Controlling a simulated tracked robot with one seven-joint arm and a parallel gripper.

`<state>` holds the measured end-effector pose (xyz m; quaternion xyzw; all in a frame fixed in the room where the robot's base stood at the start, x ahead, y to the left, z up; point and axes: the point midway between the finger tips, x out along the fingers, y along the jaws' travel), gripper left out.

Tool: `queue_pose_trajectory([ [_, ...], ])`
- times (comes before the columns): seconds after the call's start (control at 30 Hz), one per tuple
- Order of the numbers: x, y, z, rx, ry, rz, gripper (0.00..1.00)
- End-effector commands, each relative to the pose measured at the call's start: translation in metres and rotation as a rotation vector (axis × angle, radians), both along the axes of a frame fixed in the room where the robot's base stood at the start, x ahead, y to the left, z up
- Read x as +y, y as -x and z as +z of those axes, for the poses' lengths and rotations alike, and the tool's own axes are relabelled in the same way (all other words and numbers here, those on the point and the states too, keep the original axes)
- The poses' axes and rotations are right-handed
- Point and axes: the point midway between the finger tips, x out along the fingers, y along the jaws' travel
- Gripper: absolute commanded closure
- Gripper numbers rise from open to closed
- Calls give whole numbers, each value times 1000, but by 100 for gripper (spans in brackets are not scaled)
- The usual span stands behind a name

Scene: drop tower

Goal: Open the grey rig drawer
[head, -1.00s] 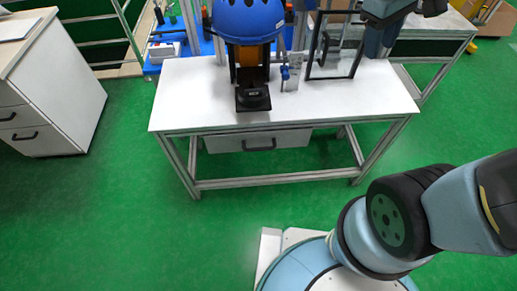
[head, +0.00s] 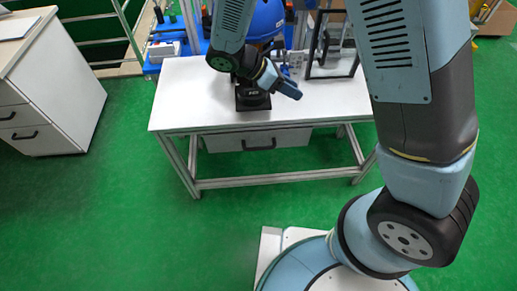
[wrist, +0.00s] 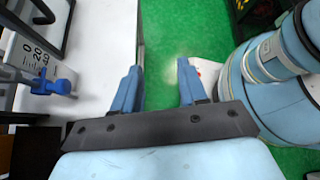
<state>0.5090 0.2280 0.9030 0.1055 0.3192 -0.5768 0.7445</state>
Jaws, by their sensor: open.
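The grey rig drawer (head: 222,142) hangs under the white table in the head view. Its front looks shut and has a black handle (head: 259,144). My gripper (head: 291,91) is above the tabletop in the head view, higher than the drawer and apart from its handle. In the wrist view my gripper (wrist: 158,82) is open, its two blue fingers apart with nothing between them. The drawer cannot be made out in the wrist view.
A blue clamp (wrist: 52,87) shows in the wrist view. A cabinet (head: 50,100) stands at left. Green floor before the table is free.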

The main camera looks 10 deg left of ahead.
Motion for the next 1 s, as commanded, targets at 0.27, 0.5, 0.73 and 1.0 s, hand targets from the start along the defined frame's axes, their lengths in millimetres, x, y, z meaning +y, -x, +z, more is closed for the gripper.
queue_pose_trajectory([
  [0.27, 47, 19, -69, 140, 262, 314, 58],
  [0.5, 79, 42, -128, 237, 500, 570, 58],
  [0.73, 101, 69, -187, 311, 751, 800, 58],
  [1.0, 115, 105, -257, 372, 1066, 1047, 58],
])
